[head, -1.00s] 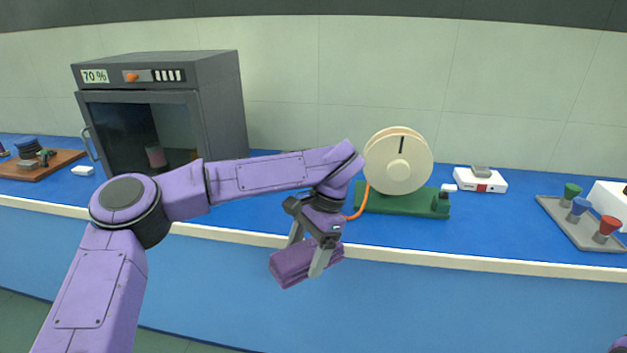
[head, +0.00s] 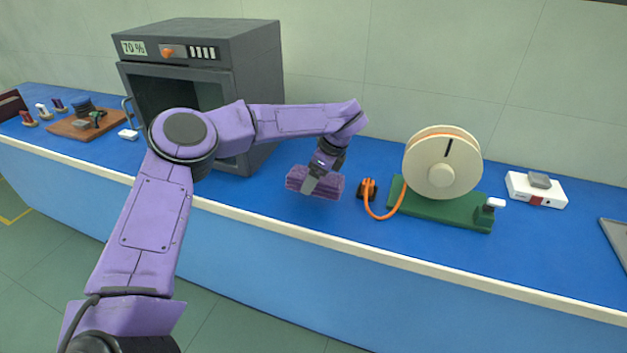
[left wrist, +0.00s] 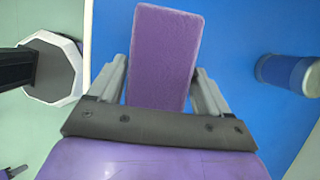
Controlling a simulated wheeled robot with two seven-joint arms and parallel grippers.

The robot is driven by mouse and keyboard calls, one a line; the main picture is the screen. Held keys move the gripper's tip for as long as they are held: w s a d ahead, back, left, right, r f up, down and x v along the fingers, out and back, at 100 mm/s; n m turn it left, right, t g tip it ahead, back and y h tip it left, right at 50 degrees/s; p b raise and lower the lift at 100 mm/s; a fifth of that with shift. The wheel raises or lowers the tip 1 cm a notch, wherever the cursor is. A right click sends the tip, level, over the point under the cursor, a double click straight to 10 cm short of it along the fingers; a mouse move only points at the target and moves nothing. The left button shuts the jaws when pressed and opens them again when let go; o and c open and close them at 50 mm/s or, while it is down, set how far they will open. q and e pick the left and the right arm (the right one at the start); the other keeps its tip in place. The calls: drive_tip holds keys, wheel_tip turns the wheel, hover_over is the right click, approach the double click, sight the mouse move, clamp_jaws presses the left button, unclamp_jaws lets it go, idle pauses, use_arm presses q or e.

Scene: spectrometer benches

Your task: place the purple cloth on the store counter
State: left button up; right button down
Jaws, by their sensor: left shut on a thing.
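The purple cloth (head: 299,181) is a folded, flat bundle. My left gripper (head: 312,184) is shut on it, with a finger across its middle. In the head view they are over the blue counter top (head: 265,205), between the dark cabinet and the orange cable. I cannot tell whether the cloth touches the counter. The left wrist view shows the cloth (left wrist: 165,60) as a long purple block between the two grey fingers, with blue counter surface (left wrist: 235,45) behind it.
A dark cabinet (head: 235,70) reading 70 % stands behind my left arm. To the right are a cream reel (head: 442,165) on a green base, an orange cable (head: 380,214) and a white box (head: 536,190). A brown board (head: 75,128) lies far left. Blue surface around the cloth is bare.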

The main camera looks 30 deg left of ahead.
use_arm(q)
drive_tip(key=shift+w+a+f, duration=0.1)
drive_tip(key=shift+a+f, duration=0.15)
wheel_tip(320, 180, down, 4)
drive_tip(key=shift+w+a+r+p, duration=0.1)
drive_tip(key=shift+a+r+p, duration=0.05)
drive_tip(key=shift+r+p, duration=0.15)
drive_tip(key=shift+f, duration=0.15)
drive_tip(key=shift+f, duration=0.15)
drive_tip(key=o, duration=1)
